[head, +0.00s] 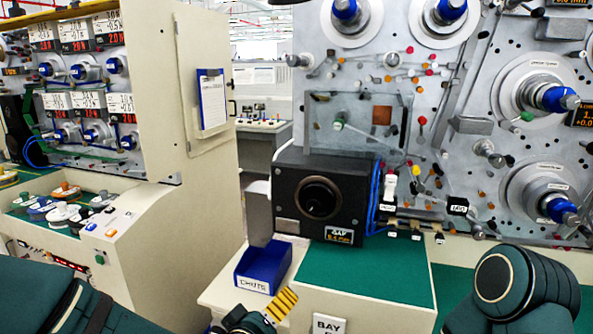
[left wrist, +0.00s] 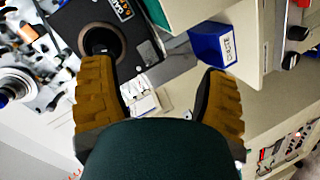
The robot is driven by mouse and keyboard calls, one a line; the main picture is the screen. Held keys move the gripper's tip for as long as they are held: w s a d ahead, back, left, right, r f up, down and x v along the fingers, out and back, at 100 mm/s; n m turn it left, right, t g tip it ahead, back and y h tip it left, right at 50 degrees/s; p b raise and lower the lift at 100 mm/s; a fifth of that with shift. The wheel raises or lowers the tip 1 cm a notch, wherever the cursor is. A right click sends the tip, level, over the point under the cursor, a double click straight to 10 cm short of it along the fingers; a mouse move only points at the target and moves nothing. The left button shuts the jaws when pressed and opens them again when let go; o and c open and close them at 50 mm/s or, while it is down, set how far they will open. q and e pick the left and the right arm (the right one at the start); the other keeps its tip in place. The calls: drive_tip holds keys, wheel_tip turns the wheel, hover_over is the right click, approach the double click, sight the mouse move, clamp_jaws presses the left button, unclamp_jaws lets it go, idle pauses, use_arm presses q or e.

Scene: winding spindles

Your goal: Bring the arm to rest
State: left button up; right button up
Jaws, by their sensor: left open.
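My left gripper (head: 283,305) shows at the bottom edge of the head view, in front of the blue bin, with a yellow striped finger pad visible. In the left wrist view its two ridged yellow-brown fingers (left wrist: 160,70) stand wide apart. Nothing is held between them. Part of my left arm (head: 60,300) crosses the lower left corner of the head view. A dark green rounded link of my right arm (head: 520,285) fills the lower right; its gripper is out of view.
A blue bin (head: 263,268) stands on the beige ledge left of the green worktop (head: 365,270). A black box with a round opening (head: 320,200) stands behind, by the spindle panel (head: 430,110). A beige cabinet (head: 200,190) is at left.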

use_arm(q)
drive_tip(key=s+a+f+m+g, duration=0.1)
drive_tip(key=s+f+g, duration=0.3)
drive_tip(key=f, duration=0.6)
drive_tip(key=s+a+f+m+g+y, duration=0.1)
drive_tip(key=s+f+g, duration=0.3)
drive_tip(key=f, duration=0.6)
drive_tip(key=s+a+f+m+g, duration=0.3)
drive_tip(key=s+f, duration=0.4)
drive_tip(key=f, duration=0.3)
drive_tip(key=shift+s+a+f+g+y, duration=0.2)
drive_tip(key=shift+a+f+g+y, duration=0.1)
drive_tip(key=shift+g, duration=0.3)
